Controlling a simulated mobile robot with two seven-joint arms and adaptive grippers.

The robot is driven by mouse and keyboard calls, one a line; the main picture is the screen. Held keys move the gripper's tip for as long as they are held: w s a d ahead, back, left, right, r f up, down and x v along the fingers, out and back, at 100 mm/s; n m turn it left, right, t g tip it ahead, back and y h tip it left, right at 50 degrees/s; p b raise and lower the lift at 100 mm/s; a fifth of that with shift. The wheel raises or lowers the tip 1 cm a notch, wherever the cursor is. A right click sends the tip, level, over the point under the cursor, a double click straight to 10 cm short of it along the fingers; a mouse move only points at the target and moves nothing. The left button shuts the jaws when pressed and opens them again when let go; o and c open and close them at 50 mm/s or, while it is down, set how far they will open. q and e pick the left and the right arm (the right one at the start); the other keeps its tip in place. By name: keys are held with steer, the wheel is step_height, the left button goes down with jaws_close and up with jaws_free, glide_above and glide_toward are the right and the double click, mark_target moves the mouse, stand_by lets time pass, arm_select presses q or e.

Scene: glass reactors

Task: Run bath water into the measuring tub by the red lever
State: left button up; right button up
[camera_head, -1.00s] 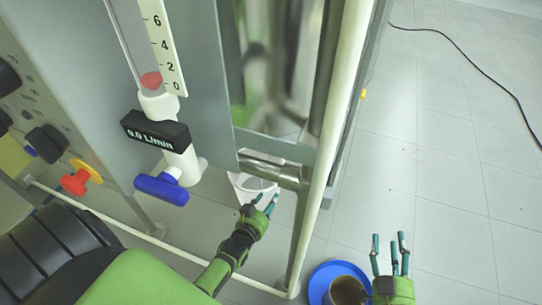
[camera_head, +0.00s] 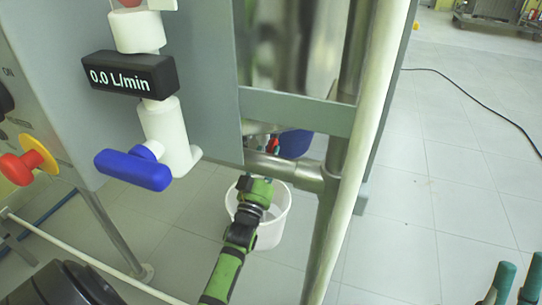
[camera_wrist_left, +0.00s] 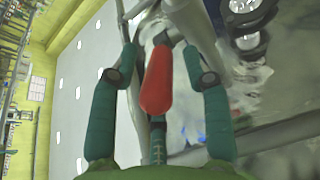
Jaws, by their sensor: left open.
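The white tub (camera_head: 272,232) stands on the floor under the frame, behind my left arm. My left gripper (camera_head: 262,184) is above the tub's opening, below the frame's lower bar. A small part of the red lever (camera_head: 273,145) shows just above it. In the left wrist view the red lever (camera_wrist_left: 157,82) hangs between the teal fingers of my left gripper (camera_wrist_left: 160,65), which are apart on either side; contact is not clear. My right gripper (camera_head: 520,283) is cut off at the lower right corner, its visible fingertips apart.
A flow meter (camera_head: 132,75) reads 0.0 L/min above a blue handle (camera_head: 133,169). A red knob with a yellow collar (camera_head: 27,163) is at the left. A pale upright tube (camera_head: 362,150) stands right of the tub. A dark cable (camera_head: 480,93) crosses the open floor.

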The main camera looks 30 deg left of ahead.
arm_select(q)
steer(key=shift+x, duration=0.95)
jaws_close()
